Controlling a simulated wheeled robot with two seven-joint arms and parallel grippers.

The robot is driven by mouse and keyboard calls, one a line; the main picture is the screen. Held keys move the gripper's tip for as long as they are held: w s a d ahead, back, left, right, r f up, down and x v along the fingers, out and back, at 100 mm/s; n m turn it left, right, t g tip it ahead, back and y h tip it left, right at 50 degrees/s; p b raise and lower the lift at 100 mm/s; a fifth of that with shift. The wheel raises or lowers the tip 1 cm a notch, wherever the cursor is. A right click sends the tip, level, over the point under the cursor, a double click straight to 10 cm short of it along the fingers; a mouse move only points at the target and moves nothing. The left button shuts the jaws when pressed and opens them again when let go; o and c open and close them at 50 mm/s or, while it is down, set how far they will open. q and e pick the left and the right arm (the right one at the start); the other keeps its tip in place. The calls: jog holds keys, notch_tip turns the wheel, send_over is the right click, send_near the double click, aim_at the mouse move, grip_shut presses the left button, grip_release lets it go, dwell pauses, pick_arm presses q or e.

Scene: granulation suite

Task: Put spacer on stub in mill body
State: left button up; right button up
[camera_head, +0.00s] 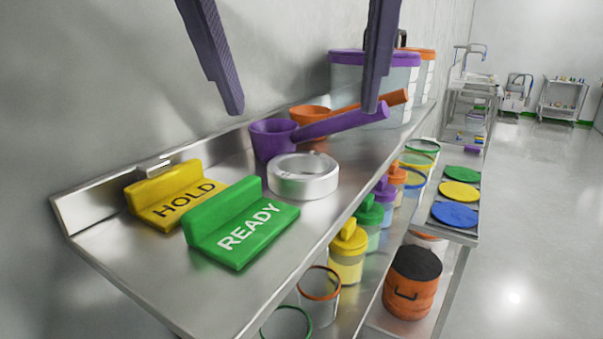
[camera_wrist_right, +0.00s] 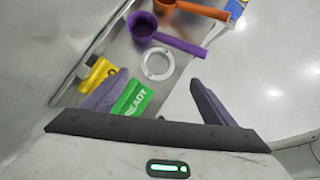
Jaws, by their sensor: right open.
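The spacer, a silver ring (camera_head: 303,189) with an open middle, lies flat on a steel shelf (camera_head: 170,285). In the right wrist view the ring (camera_wrist_right: 158,78) lies ahead, between the directions of the two fingers. My right gripper (camera_head: 304,108) is open and empty, its two purple-grey fingers reaching down from the top of the head view, above the ring and apart from it. The fingers also show in the right wrist view (camera_wrist_right: 160,80). My left gripper is not in view. I cannot make out the mill body or its stub.
A green READY sign (camera_head: 240,235) and yellow HOLD sign (camera_head: 175,198) stand left of the ring. A purple scoop (camera_head: 272,140) and orange scoop (camera_head: 312,119) lie behind it. A purple-lidded tub (camera_head: 350,75) stands farther along. Lidded jars stand on the shelf below.

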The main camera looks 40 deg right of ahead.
aim_at(302, 154)
jog(key=shift+m, duration=0.4)
jog(key=x, duration=0.4)
jog(key=shift+w+d+f+b, duration=0.15)
jog(key=shift+f+b, duration=0.15)
jog(key=shift+b, duration=0.05)
jog(key=x, duration=0.5)
jog(key=shift+w+f, duration=0.3)
jog(key=c, duration=1.3)
jog(key=shift+c, duration=0.2)
jog(key=shift+r, duration=0.15)
